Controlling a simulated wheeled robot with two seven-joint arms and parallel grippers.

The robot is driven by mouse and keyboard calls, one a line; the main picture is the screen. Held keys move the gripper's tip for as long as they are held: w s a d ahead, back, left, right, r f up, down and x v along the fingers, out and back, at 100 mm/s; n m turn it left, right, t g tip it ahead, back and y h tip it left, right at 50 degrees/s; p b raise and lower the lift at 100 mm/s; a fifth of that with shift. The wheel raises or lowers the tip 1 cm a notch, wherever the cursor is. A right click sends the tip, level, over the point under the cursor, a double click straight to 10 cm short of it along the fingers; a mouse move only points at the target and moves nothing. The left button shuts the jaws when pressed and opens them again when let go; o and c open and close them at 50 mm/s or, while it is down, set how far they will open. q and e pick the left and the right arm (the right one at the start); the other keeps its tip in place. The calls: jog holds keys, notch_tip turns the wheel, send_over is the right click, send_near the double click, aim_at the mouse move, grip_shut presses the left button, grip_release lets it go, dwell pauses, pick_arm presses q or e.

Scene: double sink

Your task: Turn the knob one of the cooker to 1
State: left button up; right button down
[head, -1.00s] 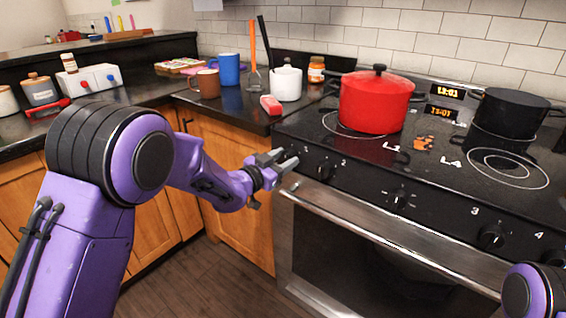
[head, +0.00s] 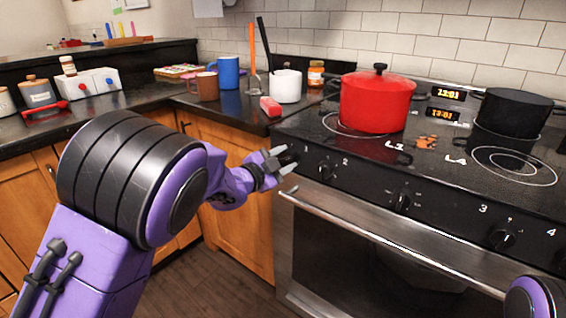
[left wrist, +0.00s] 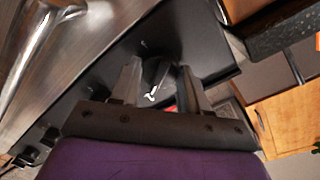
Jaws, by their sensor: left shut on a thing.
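The cooker (head: 430,190) has a black front panel with a row of knobs. My left gripper (head: 286,159) is at the panel's left end, its fingers on either side of a small dark knob (head: 289,157), shut on it. In the left wrist view the black knob (left wrist: 156,75) shows between the two grey fingers (left wrist: 158,84); a white mark is near it. The knob's exact setting cannot be read. Other knobs, near labels 1 and 2 (head: 325,169) and further right (head: 402,201), are free. My right gripper is out of view.
A red pot (head: 376,105) and a black pot (head: 513,112) stand on the cooktop. The steel oven handle (head: 370,233) runs below the knobs.

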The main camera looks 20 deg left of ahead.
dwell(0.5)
pick_arm(q)
jog(key=o, duration=1.1)
jog(key=shift+c, duration=0.2)
jog(key=v, duration=1)
jog(key=shift+s, duration=0.25)
jog(key=shift+a+r, duration=0.1)
